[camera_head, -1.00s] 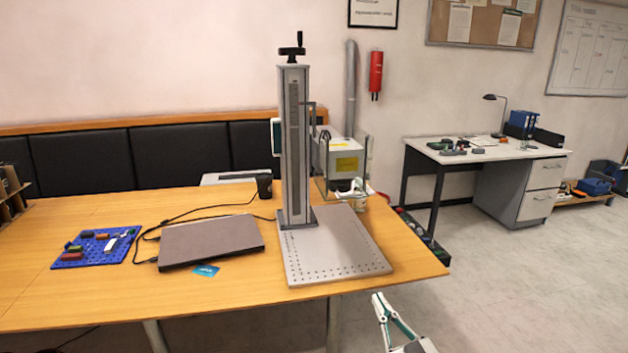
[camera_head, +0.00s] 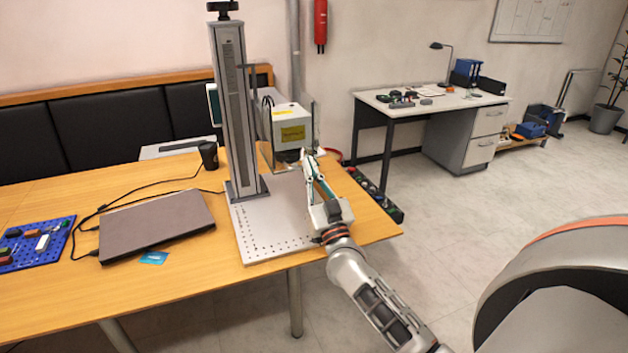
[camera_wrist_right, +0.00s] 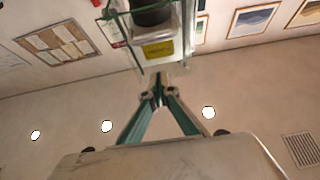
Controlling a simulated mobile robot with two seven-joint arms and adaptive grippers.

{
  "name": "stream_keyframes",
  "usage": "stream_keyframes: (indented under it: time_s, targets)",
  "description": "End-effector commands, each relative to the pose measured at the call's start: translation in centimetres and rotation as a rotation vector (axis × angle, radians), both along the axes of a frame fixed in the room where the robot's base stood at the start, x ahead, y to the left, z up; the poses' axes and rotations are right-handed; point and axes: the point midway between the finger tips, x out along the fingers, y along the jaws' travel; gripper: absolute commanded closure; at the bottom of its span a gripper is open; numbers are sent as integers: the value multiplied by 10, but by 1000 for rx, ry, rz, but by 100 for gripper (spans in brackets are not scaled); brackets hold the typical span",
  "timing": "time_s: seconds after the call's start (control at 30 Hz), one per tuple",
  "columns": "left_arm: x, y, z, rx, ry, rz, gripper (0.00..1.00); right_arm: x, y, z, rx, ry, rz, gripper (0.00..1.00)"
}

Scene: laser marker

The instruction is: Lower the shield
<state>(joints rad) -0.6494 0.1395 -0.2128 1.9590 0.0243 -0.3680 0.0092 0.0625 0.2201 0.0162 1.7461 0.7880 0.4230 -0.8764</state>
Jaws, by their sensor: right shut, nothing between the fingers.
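The laser marker stands on the wooden table. It has a tall grey column (camera_head: 237,110), a perforated grey base plate (camera_head: 262,240) and a white laser head (camera_head: 291,124) with a yellow label. A clear shield (camera_head: 314,122) with thin edges stands around the head; its panes are hard to make out. In the right wrist view the shield (camera_wrist_right: 116,24) shows greenish edges near the label. My right gripper (camera_head: 308,156) is shut and empty, just below and in front of the head, close to the shield. Its fingertips (camera_wrist_right: 157,92) meet below the label; contact cannot be told. My left gripper is out of view.
A closed laptop (camera_head: 157,225) lies left of the base plate, with a blue card (camera_head: 154,258) by it. A black cup (camera_head: 208,155) and cables lie behind. A blue pegboard tray (camera_head: 35,243) is far left. A desk (camera_head: 430,103) stands behind at right, with open floor before it.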

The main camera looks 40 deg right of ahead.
Motion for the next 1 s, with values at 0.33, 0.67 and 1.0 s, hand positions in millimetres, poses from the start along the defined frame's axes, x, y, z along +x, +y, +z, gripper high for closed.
stream_keyframes:
  time_s: [0.33, 0.67, 1.0]
  targets:
    - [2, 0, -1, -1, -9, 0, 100, 36, -9, -8, -3, 5, 0, 100]
    - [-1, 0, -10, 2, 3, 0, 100, 38, -9, -22, -1, 1, 0, 100]
    - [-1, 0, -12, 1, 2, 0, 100, 38, -9, -26, 0, 2, 1, 100]
